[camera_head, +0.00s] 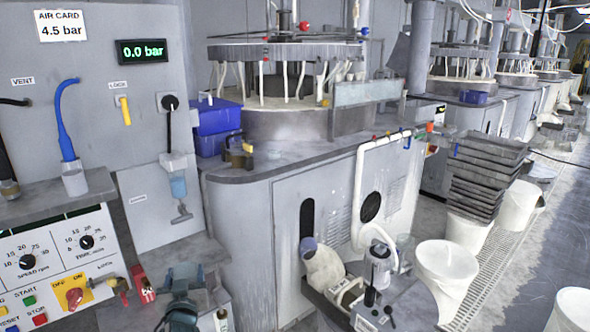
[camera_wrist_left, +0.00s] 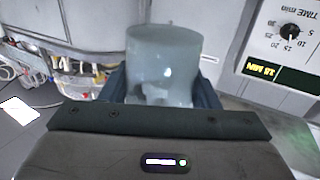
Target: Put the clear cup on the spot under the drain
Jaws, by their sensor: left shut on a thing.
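The clear cup (camera_wrist_left: 163,55) fills the middle of the left wrist view, greyish and see-through, between the two dark fingers. My left gripper (camera_wrist_left: 160,92) is shut on it. The fingers hide part of the cup. I cannot tell for sure which fitting is the drain or where the spot under it is. My right gripper is not in view.
A blue hose (camera_head: 66,120) ends at a small clear container (camera_head: 74,180) on the left ledge. The control panel (camera_head: 60,262) is left of my gripper. The polishing machine (camera_head: 275,195) stands behind. Stacked black trays (camera_head: 484,172) and white tubs (camera_head: 447,268) stand at the right.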

